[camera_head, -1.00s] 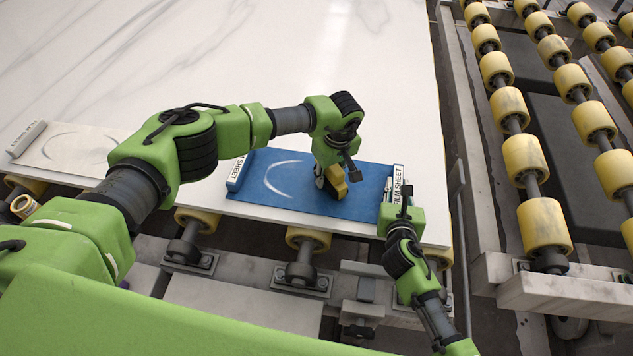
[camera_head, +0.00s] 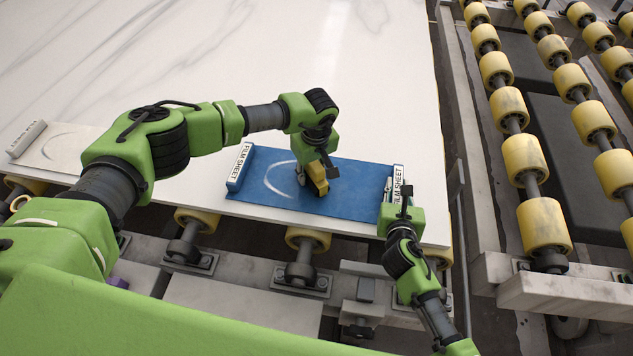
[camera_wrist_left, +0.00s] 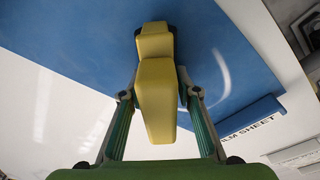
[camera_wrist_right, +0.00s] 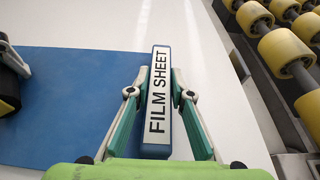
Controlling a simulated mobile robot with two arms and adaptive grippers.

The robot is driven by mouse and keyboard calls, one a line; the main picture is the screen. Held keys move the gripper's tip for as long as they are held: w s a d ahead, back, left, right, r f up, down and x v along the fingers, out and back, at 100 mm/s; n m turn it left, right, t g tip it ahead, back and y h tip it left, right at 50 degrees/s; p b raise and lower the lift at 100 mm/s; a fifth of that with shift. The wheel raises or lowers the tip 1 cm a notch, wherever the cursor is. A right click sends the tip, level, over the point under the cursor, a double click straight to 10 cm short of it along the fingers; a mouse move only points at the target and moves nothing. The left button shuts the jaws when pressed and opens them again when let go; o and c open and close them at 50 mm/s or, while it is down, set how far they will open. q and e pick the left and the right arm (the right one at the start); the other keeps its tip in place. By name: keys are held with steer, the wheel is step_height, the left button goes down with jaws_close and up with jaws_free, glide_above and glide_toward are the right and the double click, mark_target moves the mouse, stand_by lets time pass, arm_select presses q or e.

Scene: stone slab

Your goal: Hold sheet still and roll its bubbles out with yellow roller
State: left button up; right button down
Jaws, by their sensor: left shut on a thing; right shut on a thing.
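The blue film sheet (camera_head: 345,190) lies flat on the white slab, with a labelled bar at each end. A pale curved mark (camera_head: 277,180) shows near its left end. My left gripper (camera_wrist_left: 158,92) is shut on the yellow roller (camera_wrist_left: 156,85), which is over the sheet just right of the mark; it also shows in the head view (camera_head: 317,177). Whether the roller touches the sheet is hard to tell. My right gripper (camera_wrist_right: 160,105) is shut on the right "FILM SHEET" bar (camera_wrist_right: 158,100) at the sheet's right end. The left bar (camera_head: 240,167) is free.
A pale sheet (camera_head: 60,145) with a grey bar lies to the left on the slab (camera_head: 220,60). The slab's front edge runs over yellow conveyor rollers (camera_head: 308,237). More roller rows (camera_head: 524,158) stand to the right. The slab behind the sheet is clear.

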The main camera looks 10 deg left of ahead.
mark_target(358, 182)
arm_select(q)
steer(key=shift+s+a, duration=0.2)
steer(key=shift+a, duration=5.3)
steer(key=shift+w+d+f, duration=0.1)
steer(key=shift+w, duration=0.7)
steer(key=shift+w+d, duration=0.15)
steer(key=shift+d, duration=2.65)
steer(key=shift+d, duration=2.7)
steer(key=shift+w+d, duration=0.15)
steer(key=shift+d, duration=5)
steer(key=shift+d, duration=1.35)
